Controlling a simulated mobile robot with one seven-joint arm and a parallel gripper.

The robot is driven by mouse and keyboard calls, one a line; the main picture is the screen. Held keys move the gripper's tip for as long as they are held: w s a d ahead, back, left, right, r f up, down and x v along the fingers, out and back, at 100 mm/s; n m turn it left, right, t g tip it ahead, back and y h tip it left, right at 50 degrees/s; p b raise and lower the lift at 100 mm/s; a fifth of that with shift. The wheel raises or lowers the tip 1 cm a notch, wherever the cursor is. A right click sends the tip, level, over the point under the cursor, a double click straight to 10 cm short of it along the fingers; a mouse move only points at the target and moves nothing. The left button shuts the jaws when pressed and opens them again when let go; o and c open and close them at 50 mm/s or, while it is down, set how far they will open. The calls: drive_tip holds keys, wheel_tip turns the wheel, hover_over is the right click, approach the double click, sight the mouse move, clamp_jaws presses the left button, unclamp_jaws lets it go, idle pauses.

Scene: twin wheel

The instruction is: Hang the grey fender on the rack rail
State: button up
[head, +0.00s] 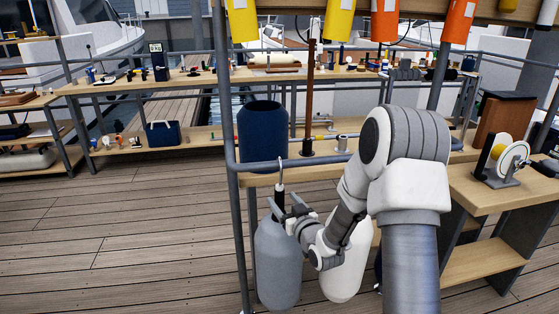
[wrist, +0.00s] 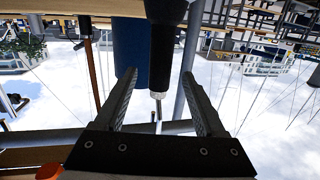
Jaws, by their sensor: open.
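The grey fender (head: 278,264) hangs upright below the front rack rail (head: 262,166). Its black neck and thin metal hook rise to the rail, and the hook appears to be over it. In the wrist view the black neck (wrist: 165,50) comes down from the top of the upturned picture, its metal end reaching the rail (wrist: 178,127). My gripper (head: 284,207) is at the fender's neck in the head view. Its two fingers (wrist: 160,80) stand apart on either side of the neck, with gaps showing on both sides.
A white fender (head: 347,262) hangs close to the right, partly behind my arm. A dark blue bin (head: 262,135) stands behind the rail. Open deck (head: 120,230) lies to the left; a workbench (head: 490,194) stands right.

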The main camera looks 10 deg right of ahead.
drive_tip(key=shift+p+v, duration=1.55)
drive_tip(key=shift+v, duration=5.4)
drive_tip(key=s+d+r+g+h, duration=0.1)
drive_tip(key=s+r+g+h, duration=0.5)
drive_tip(key=r, duration=0.5)
drive_tip(key=s+a+r+m+g+y, duration=0.1)
drive_tip(key=s+a+r+g, duration=0.15)
drive_tip(key=s, duration=0.65)
drive_tip(key=s+a+r+m+g+y, duration=0.1)
drive_tip(key=s+a+r+g, duration=0.15)
drive_tip(key=s, duration=0.55)
wheel_tip(320, 180, up, 13)
drive_tip(key=p, duration=1.2)
drive_tip(key=shift+s+d+p, duration=0.2)
drive_tip(key=shift+s+p, duration=0.05)
drive_tip(key=shift+p, duration=0.05)
drive_tip(key=shift+f, duration=0.15)
